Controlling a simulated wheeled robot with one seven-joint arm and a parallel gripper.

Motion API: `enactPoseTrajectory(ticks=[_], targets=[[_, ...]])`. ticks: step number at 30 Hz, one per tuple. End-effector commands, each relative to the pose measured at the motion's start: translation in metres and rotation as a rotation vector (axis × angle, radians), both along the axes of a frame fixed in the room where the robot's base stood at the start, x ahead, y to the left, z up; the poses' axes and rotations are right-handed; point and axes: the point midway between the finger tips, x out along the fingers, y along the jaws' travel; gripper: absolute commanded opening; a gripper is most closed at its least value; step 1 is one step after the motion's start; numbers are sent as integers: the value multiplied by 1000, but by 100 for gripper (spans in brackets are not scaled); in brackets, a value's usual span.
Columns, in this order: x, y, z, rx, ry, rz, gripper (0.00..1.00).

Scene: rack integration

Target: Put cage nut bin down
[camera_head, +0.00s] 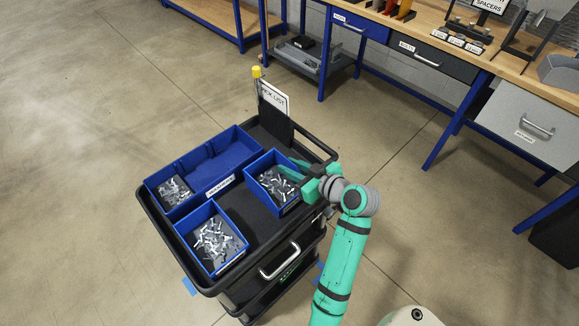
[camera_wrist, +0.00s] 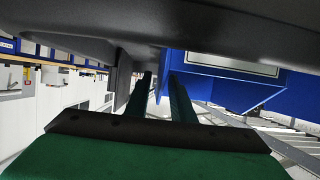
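The bin at my gripper, which I take as the cage nut bin (camera_head: 262,169), is blue, open and holds small metal parts. It is upright at the right of the cart's top tray (camera_head: 256,208); I cannot tell whether it touches the tray. My gripper (camera_head: 299,175) reaches it from the right, with its green fingers at the bin's right wall. In the wrist view the fingers (camera_wrist: 160,90) are close together, with a strip of blue bin wall between their tips. The bin's blue side (camera_wrist: 230,90) and part of a pale label show there. The finger contact is partly hidden.
A long blue bin (camera_head: 222,158) with compartments and a blue bin of metal parts (camera_head: 217,238) stand on the cart. A pick list sign (camera_head: 274,98) and black handle rail (camera_head: 318,143) rise at its edge. Workbenches with drawers (camera_head: 441,57) stand behind. Floor at left is clear.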

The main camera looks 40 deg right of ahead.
Motion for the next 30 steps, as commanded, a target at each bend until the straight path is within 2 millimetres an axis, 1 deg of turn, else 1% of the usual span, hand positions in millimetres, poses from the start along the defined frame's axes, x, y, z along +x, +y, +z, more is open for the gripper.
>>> enactPoseTrajectory(ticks=[2, 5, 15, 18, 24, 30], targets=[[-2, -2, 3, -1, -1, -3, 22], [-13, -3, 7, -1, -2, -5, 22], [-72, -5, 32, -3, 0, -1, 22], [-87, -6, 39, -3, -1, 1, 22], [-105, -7, 47, -1, 0, 4, 22], [-109, -7, 48, 0, -1, 4, 22]])
